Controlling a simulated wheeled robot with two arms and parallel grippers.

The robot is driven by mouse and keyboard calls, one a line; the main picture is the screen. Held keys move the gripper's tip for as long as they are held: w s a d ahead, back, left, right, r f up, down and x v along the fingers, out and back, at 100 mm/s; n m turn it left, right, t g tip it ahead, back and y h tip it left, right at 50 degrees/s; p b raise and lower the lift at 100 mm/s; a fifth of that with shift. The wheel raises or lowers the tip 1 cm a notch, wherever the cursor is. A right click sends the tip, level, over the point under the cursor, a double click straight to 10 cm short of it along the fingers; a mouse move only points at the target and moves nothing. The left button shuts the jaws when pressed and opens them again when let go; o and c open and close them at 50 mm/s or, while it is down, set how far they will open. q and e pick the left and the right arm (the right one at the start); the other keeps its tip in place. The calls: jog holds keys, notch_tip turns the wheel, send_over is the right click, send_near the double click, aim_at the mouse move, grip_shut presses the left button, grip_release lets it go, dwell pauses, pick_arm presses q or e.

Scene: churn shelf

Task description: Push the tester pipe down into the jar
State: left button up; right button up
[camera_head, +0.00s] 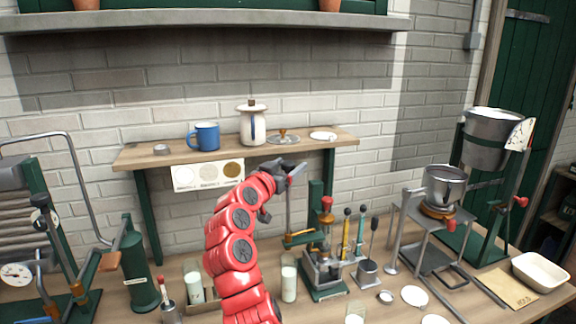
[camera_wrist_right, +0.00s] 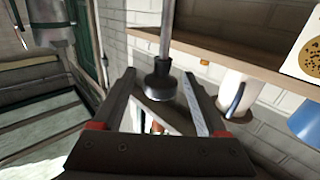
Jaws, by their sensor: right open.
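My right gripper (camera_head: 292,172) is raised in front of the wall shelf's lower edge. Its jaws are open, with both fingers showing in the right wrist view (camera_wrist_right: 162,100). A black knob (camera_wrist_right: 160,88) on a thin metal rod lies between the fingers, with gaps at its sides; this appears to be the tester pipe. In the head view the rod (camera_head: 290,212) runs down below the gripper toward the bench, and its lower end is unclear. A glass jar of white liquid (camera_head: 289,283) stands on the bench below. Which jar is meant cannot be told. My left gripper is out of view.
The shelf (camera_head: 140,157) carries a blue mug (camera_head: 204,136) and a white lidded jar (camera_head: 252,126). A metal pot (camera_head: 444,186) stands farther right.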

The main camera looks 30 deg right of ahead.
grip_shut()
dwell(0.3)
dwell(1.1)
